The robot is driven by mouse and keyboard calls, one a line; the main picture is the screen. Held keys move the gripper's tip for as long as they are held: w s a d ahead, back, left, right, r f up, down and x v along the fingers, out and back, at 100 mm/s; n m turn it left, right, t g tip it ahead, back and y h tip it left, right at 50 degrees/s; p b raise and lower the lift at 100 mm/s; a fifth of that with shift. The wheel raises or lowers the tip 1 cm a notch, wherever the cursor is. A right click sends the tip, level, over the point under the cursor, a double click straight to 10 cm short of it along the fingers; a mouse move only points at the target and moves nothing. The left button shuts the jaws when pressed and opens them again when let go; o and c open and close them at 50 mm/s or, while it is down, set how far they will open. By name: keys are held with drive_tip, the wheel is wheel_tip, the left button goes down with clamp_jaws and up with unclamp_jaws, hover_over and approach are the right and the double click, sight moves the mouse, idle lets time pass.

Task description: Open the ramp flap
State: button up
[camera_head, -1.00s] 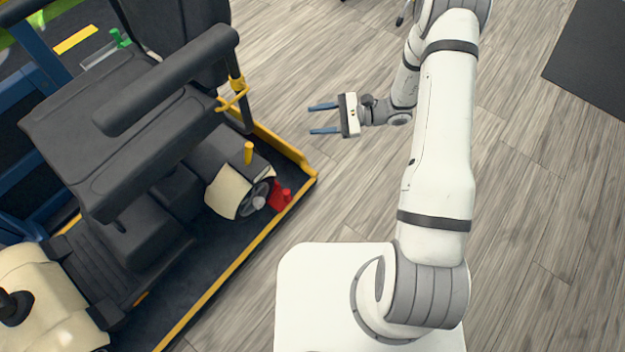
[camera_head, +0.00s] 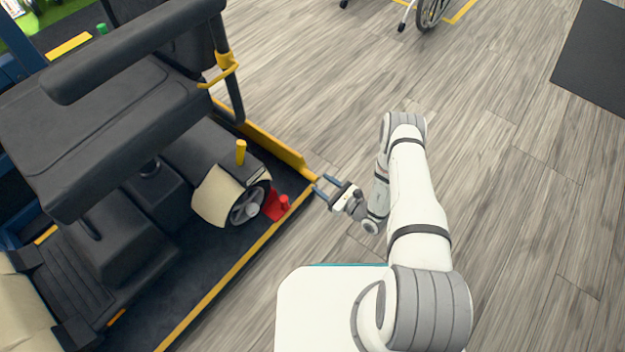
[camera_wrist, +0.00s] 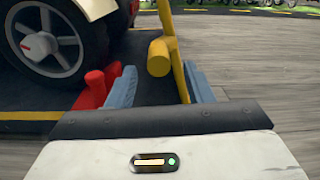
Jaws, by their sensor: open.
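The ramp flap (camera_head: 268,146) shows as a yellow-edged strip along the far edge of the dark platform beside the scooter, its near end at the platform corner. In the wrist view a yellow bar with a round stub (camera_wrist: 160,58), apparently the flap's end and handle, stands between my fingers. My gripper (camera_head: 320,187) is open at that corner, with its blue fingers (camera_wrist: 158,86) on either side of the yellow stub. I cannot tell whether either finger touches it.
The scooter (camera_head: 110,130) stands on the platform (camera_head: 215,275). A red chock (camera_head: 277,206) sits by its wheel (camera_head: 248,205), close to my left finger in the wrist view. A wheelchair (camera_head: 432,12) stands at the back. Open floor (camera_head: 500,130) lies to the right.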

sight(313, 177)
drive_tip(key=b+x, duration=0.1)
drive_tip(key=x, duration=0.4)
clamp_jaws()
idle(0.5)
